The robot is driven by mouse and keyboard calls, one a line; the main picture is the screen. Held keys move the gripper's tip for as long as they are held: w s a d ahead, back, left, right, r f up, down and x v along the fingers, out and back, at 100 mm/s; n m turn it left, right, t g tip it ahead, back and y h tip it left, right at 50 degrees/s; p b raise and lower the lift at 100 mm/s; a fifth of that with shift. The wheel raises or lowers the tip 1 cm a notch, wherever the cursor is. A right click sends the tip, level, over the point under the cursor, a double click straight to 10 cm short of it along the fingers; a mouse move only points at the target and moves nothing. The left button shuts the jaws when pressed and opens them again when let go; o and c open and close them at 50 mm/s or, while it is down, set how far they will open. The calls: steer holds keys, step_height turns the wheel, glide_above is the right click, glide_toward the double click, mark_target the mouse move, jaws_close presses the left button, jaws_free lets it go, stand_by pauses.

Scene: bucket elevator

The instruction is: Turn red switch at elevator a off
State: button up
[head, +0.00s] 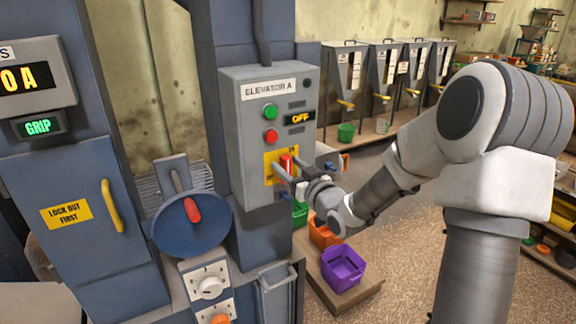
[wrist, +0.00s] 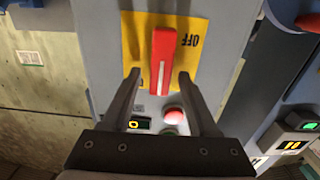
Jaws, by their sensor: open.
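The grey control box labelled ELEVATOR A (head: 232,125) is in the middle of the head view. Its red switch (head: 286,163) sits on a yellow plate (head: 269,170) low on the box. The switch also shows in the wrist view (wrist: 163,55), its handle nearly upright in the picture, with an upside-down OFF label on the plate to its right. My gripper (head: 286,174) is open at the switch. In the wrist view its fingertips (wrist: 160,76) lie either side of the handle's lower end, with gaps visible; contact is not clear.
A green button (head: 270,111) and red button (head: 270,136) sit above the switch. A blue disc with a red handle (head: 191,220) stands left. Purple (head: 343,264) and orange bins stand on a low platform below.

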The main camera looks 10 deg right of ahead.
steer(key=shift+c, duration=0.2)
jaws_close()
